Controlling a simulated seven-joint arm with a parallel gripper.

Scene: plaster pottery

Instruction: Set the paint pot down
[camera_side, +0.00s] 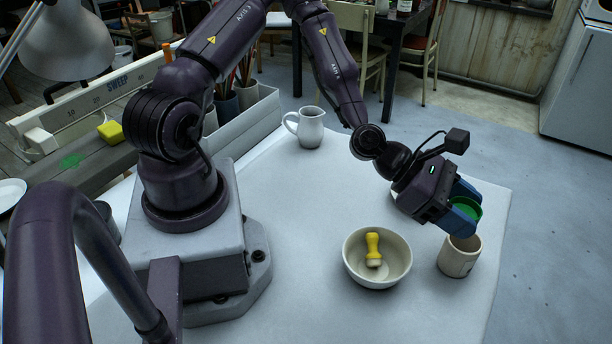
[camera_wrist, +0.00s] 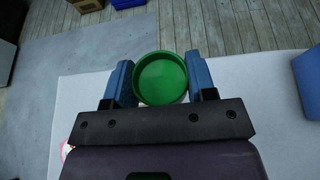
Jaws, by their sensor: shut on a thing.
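The paint pot (camera_wrist: 162,80) is a small round green pot, held between the two blue fingers of my gripper (camera_wrist: 161,82) in the wrist view. In the side view the green pot (camera_side: 465,210) shows between the fingers of my gripper (camera_side: 466,208) at the right side of the table. It appears to be above the white table (camera_side: 300,210), just behind and above a cream cup (camera_side: 459,256). The pot's underside and any gap below it are hidden by the near finger and the cup.
A cream bowl (camera_side: 358,276) with a yellow-handled brush (camera_side: 373,247) in it stands left of the cup. A white pitcher (camera_side: 310,128) stands farther back. A pale rim (camera_side: 394,197) shows partly behind my gripper. The table's right edge is close to the pot.

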